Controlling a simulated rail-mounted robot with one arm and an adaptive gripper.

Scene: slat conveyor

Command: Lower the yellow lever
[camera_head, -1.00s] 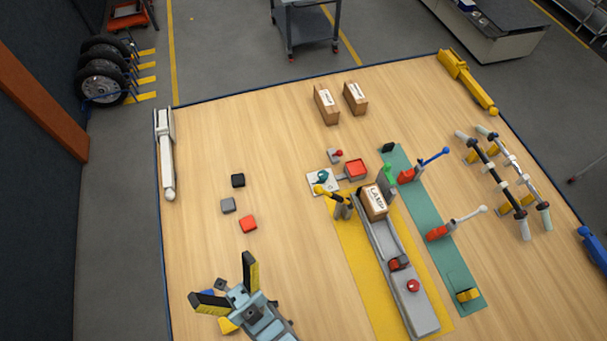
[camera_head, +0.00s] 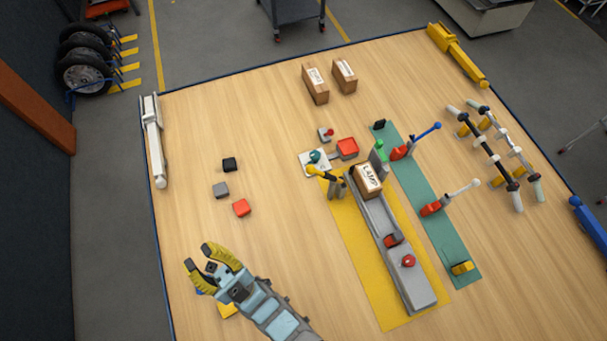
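A yellow lever-like arm with a dark part (camera_head: 322,172) stands on a grey post beside the far end of the conveyor (camera_head: 408,270). A low yellow piece (camera_head: 462,268) sits at the near end of the green strip (camera_head: 440,235), and a large yellow arm-shaped piece (camera_head: 456,55) lies at the table's back right corner. I cannot tell which of these is the task's lever. My gripper (camera_head: 198,255) is at the lower left, well apart from all of them. Its yellow-padded fingers have a gap between them, and nothing shows in it.
A box (camera_head: 367,181) sits on the conveyor, and a red button (camera_head: 408,261) is near its front. Red-based levers with blue (camera_head: 402,152) and white (camera_head: 431,208) handles stand on the green strip. Small blocks (camera_head: 241,208) lie left of centre. Wood between them and the conveyor is clear.

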